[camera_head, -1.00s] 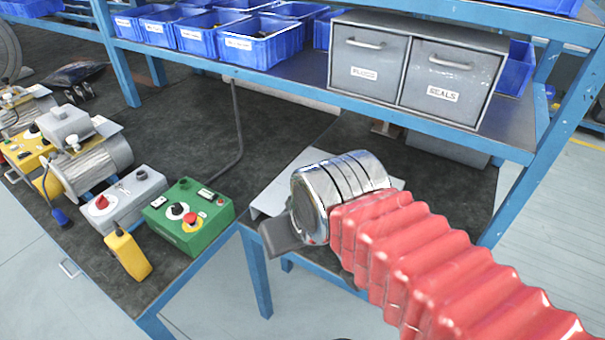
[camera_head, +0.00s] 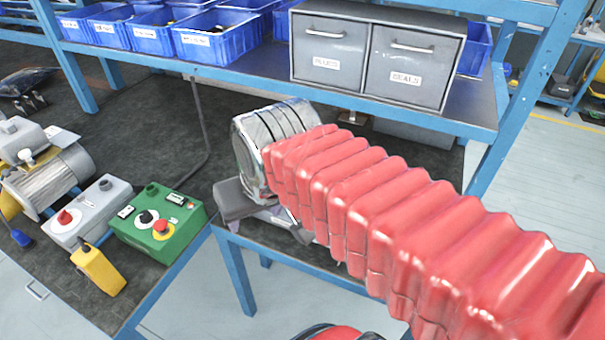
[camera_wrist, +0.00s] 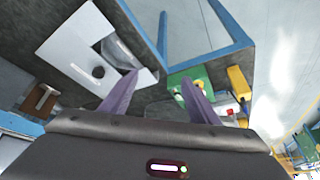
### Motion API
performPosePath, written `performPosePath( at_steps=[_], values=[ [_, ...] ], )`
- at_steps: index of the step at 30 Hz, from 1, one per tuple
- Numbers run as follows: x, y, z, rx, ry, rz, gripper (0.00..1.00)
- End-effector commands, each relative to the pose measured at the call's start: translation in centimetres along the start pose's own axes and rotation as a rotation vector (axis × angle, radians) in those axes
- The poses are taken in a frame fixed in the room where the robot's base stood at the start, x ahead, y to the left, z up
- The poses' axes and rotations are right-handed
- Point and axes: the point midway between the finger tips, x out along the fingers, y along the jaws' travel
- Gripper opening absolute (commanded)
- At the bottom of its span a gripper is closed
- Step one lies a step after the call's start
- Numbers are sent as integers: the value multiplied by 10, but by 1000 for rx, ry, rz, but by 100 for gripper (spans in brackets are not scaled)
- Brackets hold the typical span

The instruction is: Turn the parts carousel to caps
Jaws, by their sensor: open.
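A white panel (camera_wrist: 95,50) with a round black knob (camera_wrist: 98,72) and a clear or cut-out window lies on the dark bench in the wrist view. It may be the parts carousel's cover, but no label shows, so I cannot tell. My gripper (camera_wrist: 160,76) is open and empty, with two purple-grey fingers; the left fingertip is near the panel's edge in the picture. Whether it touches the panel is unclear. In the head view my wrist and red-sleeved arm hide most of that bench spot.
A green control box (camera_head: 158,222), a grey box (camera_head: 92,210) and a yellow pendant (camera_head: 98,268) stand at the bench's left front. A blue shelf with blue bins (camera_head: 217,38) and grey drawers marked PLUGS and SEALS (camera_head: 375,55) overhangs the bench behind my arm.

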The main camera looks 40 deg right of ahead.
Motion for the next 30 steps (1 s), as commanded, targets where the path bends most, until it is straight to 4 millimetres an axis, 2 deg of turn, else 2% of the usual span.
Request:
performPosePath(
  at_steps=[3,14,23,30],
  values=[
    [3,11,-23,73,-38,18,55],
    [22,50,-88,297,-139,71,55],
    [51,95,-134,486,-220,118,55],
    [83,137,-163,638,-283,156,55]
  ],
)
